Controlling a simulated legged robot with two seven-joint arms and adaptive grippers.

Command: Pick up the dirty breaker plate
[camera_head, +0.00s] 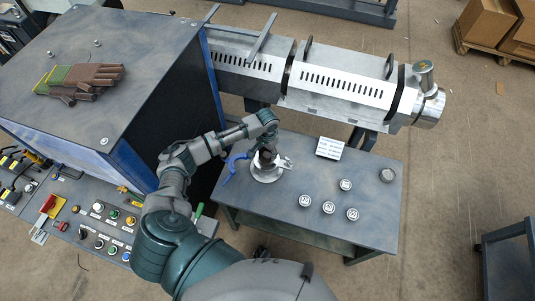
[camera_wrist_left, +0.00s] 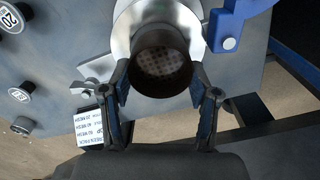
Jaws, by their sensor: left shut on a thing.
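The dirty breaker plate (camera_wrist_left: 160,62) is a dark brown round piece with a perforated face, seen in the left wrist view. My left gripper (camera_wrist_left: 160,84) has a finger on each side of it and is shut on it. A shiny silver ring-like part (camera_wrist_left: 128,22) lies behind and around it; I cannot tell whether they touch. In the head view my left gripper (camera_head: 266,150) is over the silver round part (camera_head: 267,174) at the table's back left, and the plate is mostly hidden there. My right gripper is not in view.
The grey table (camera_head: 310,225) bears several small round labelled pieces (camera_head: 345,185), a white text card (camera_head: 330,148) and a darker round piece (camera_head: 387,175). A blue-handled item (camera_head: 232,166) lies beside the silver part. The extruder barrel (camera_head: 335,85) runs behind the table.

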